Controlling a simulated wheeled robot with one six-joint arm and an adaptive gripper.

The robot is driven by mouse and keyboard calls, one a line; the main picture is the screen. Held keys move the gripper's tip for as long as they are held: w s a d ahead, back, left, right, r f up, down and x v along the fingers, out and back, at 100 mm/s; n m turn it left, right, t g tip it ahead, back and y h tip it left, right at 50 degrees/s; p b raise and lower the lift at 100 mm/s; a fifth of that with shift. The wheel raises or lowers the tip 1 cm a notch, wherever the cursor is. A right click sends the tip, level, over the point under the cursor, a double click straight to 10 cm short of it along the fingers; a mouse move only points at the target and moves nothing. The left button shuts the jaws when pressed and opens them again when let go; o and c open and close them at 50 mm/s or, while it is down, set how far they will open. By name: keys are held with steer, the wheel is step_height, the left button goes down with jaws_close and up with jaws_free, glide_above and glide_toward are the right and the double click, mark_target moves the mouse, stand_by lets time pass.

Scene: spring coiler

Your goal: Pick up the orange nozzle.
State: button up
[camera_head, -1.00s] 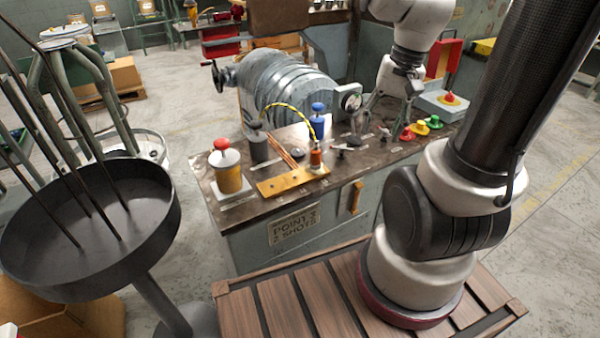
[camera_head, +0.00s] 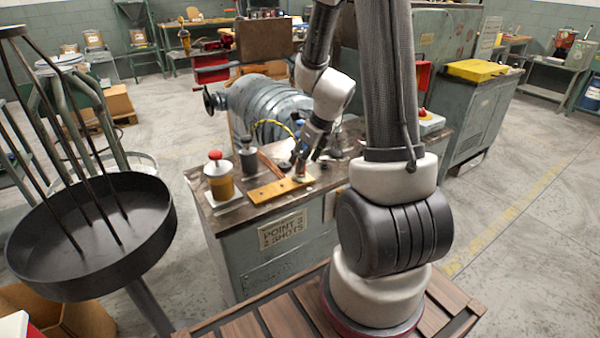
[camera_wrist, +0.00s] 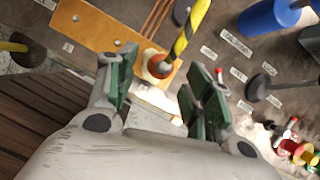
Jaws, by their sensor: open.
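The orange nozzle (camera_wrist: 157,68) shows in the wrist view as an orange cap with a pale rim, by the end of the yellow wooden strip (camera_wrist: 95,27). A yellow-and-black striped hose (camera_wrist: 190,28) runs up from it. My gripper (camera_wrist: 166,88) is open, with one green-padded finger on each side of the nozzle in the picture and nothing held. Whether the fingers reach around it or stop short, I cannot tell. In the head view my gripper (camera_head: 306,156) is over the bench and partly hides the nozzle.
In the wrist view a blue cylinder (camera_wrist: 265,20) and a black knob (camera_wrist: 258,88) lie to the right, with several small coloured knobs (camera_wrist: 300,152).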

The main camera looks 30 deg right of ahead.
steer(key=x, duration=0.4)
steer(key=shift+f, duration=0.1)
jaws_close()
step_height(320, 180, up, 13)
steer(key=shift+f, duration=0.2)
stand_by(0.5)
